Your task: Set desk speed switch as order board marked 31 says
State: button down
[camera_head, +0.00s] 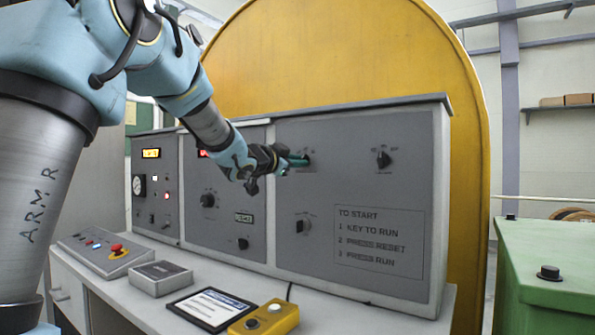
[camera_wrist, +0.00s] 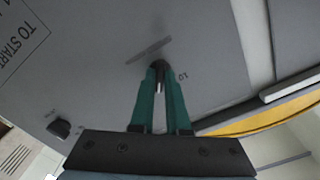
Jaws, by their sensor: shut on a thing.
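My gripper (camera_head: 299,161) is at the upper left of the right-hand grey desk panel (camera_head: 330,260). In the wrist view, my gripper's green fingers (camera_wrist: 159,72) are shut on a small dark switch knob (camera_wrist: 159,64), mostly hidden between the fingertips. Letters that look like "LO" stand beside it, and a grey strip lies just beyond it. In the head view the arm and fingers cover most of this switch, so its setting cannot be read. No order board marked 31 can be made out.
Other knobs on this panel are at upper right (camera_head: 383,159) and lower left (camera_head: 303,226). A tablet (camera_head: 212,308), a yellow box with buttons (camera_head: 264,318) and a red mushroom button (camera_head: 117,249) are on the desk below. A green cabinet (camera_head: 550,235) stands at right.

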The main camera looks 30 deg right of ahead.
jog(key=shift+f+m+b, duration=0.1)
jog(key=shift+m+b, duration=0.4)
jog(key=shift+m, duration=0.3)
jog(key=c, duration=0.9)
grip_release()
jog(key=b+v, duration=0.1)
jog(key=v, duration=0.9)
jog(key=shift+s+a, duration=0.15)
jog(key=shift+a, duration=0.25)
